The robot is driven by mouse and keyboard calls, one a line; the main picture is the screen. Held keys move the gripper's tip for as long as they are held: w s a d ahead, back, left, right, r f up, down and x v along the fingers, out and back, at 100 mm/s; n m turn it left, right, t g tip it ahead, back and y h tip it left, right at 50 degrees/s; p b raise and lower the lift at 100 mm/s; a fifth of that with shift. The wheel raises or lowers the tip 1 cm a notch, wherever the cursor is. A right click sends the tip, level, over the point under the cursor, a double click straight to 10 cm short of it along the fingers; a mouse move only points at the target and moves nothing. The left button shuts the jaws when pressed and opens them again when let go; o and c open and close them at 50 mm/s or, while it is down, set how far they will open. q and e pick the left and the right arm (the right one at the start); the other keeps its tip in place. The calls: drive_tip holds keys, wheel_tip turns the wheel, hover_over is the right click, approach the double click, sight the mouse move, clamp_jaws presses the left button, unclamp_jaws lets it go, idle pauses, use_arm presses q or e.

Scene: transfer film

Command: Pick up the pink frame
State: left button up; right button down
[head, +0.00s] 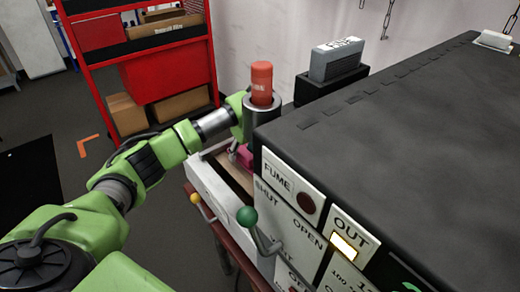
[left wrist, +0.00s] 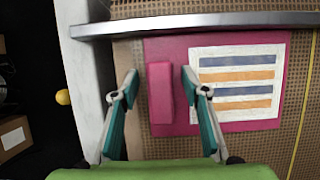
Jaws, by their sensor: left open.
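The pink frame (left wrist: 180,55) lies flat in a tray with a woven brown floor, in the left wrist view. It has a raised pink block (left wrist: 160,92) near its left end and a white panel with blue and orange stripes (left wrist: 236,82). My left gripper (left wrist: 160,75) is open, with one finger on each side of the raised block; gaps show on both sides. In the head view only a small bit of pink (head: 243,156) shows under my left wrist; the machine's corner hides the rest. My right gripper is not in view.
The white open drawer (head: 217,203) sticks out of the dark machine (head: 400,125). A green-knobbed lever (head: 247,216) and a yellow knob (head: 195,198) stand close by. A metal bar (left wrist: 200,22) crosses above the frame. A red shelf (head: 165,75) stands behind.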

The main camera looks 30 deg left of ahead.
use_arm(q)
clamp_jaws()
